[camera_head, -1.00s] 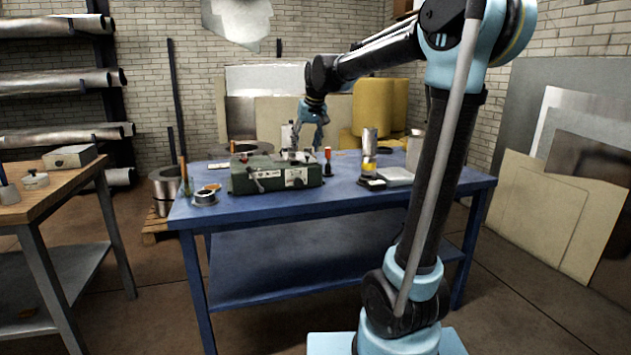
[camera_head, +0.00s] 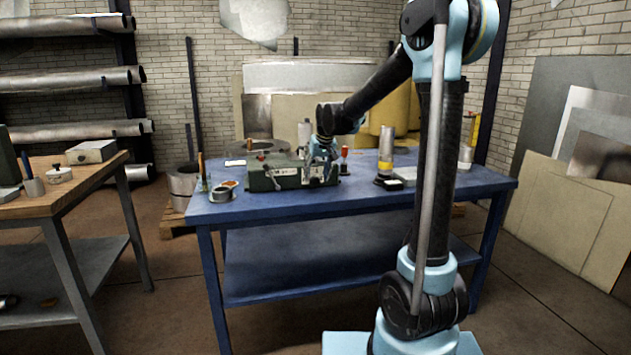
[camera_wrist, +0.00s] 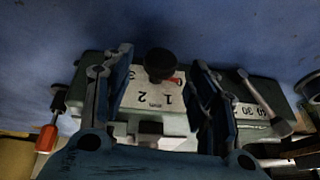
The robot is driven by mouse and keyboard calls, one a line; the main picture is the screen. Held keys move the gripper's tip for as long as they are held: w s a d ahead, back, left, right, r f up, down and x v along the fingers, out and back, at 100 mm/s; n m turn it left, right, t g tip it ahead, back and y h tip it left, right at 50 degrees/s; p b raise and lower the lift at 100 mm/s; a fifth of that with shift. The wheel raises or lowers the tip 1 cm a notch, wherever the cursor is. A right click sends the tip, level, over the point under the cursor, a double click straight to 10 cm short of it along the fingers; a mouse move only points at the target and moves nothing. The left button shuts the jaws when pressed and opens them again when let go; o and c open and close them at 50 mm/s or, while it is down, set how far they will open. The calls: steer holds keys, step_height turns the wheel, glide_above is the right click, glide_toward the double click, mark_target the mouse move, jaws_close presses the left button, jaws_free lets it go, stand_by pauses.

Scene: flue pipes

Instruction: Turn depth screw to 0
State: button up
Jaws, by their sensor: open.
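The green machine (camera_head: 275,178) sits on the blue table (camera_head: 330,198). In the wrist view a round black knob (camera_wrist: 159,64), likely the depth screw, stands over the machine's white scale plate (camera_wrist: 160,96). The plate shows the numbers 1 and 2 and "mm"; the knob hides part of it, so I cannot read its setting. My gripper (camera_wrist: 162,85) is open, with one finger on each side of the knob and apart from it. In the head view my gripper (camera_head: 323,156) is over the machine's right end.
A grey lever (camera_wrist: 262,102) and a second scale plate (camera_wrist: 250,110) lie right of my fingers. A red-handled tool (camera_head: 344,158) stands behind the machine's right end. A metal cylinder (camera_head: 386,145) stands farther right. A metal ring (camera_head: 221,194) lies at the left.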

mark_target(315, 177)
steer(key=shift+x, duration=1.5)
steer(key=shift+c, duration=0.5)
steer(key=c, duration=0.9)
